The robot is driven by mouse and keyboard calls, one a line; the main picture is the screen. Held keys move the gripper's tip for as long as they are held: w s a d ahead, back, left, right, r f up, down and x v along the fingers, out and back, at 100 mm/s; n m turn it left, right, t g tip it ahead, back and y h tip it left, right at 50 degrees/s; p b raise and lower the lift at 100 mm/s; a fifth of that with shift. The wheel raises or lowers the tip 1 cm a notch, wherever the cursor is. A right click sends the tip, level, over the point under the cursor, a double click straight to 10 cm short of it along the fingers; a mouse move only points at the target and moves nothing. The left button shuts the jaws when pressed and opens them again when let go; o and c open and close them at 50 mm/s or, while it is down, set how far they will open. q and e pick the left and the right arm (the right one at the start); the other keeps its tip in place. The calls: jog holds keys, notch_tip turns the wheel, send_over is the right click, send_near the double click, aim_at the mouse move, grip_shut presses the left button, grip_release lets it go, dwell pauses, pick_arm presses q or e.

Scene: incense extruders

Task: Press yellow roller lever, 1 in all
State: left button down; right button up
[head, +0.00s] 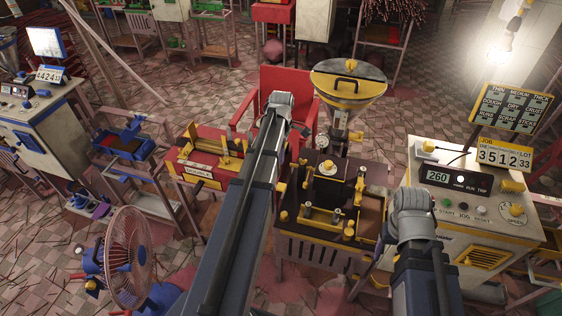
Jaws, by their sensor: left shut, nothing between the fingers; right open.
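A small yellow part with a thin arm (428,147) stands on top of the white control cabinet (430,225) at the right; it looks like the yellow roller lever, but it is too small to be sure. My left arm reaches up the middle, and its gripper (301,131) is shut and empty, in front of the red chair and left of the yellow hopper. My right gripper (384,236) is open beside the cabinet's left edge, below and left of the yellow part, apart from it. Its fingers are small and dark, partly hidden by my wrist.
The dark extruder bench (312,247) with yellow fittings stands between my arms. A yellow hopper (348,88) rises behind it. A red bench (205,160) is left of my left arm, a red fan (128,250) at lower left. A sign with digits (503,154) stands on the cabinet.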

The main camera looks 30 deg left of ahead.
aim_at(280, 189)
pick_arm(q)
notch_tip(280, 189, down, 13)
jog(key=b, duration=1.2)
jog(key=shift+s, duration=0.1)
jog(key=shift+r, duration=0.1)
jog(key=f+t+b, duration=0.1)
jog(key=f+b, duration=0.1)
jog(key=s+f+t+b, duration=0.1)
jog(key=t+b, duration=0.1)
jog(key=shift+s+d+f+y+b, duration=0.1)
jog(key=shift+d+f+y+b, duration=0.1)
jog(key=shift+f+y+b, duration=0.2)
jog(key=shift+f, duration=0.25)
jog(key=shift+r, duration=0.1)
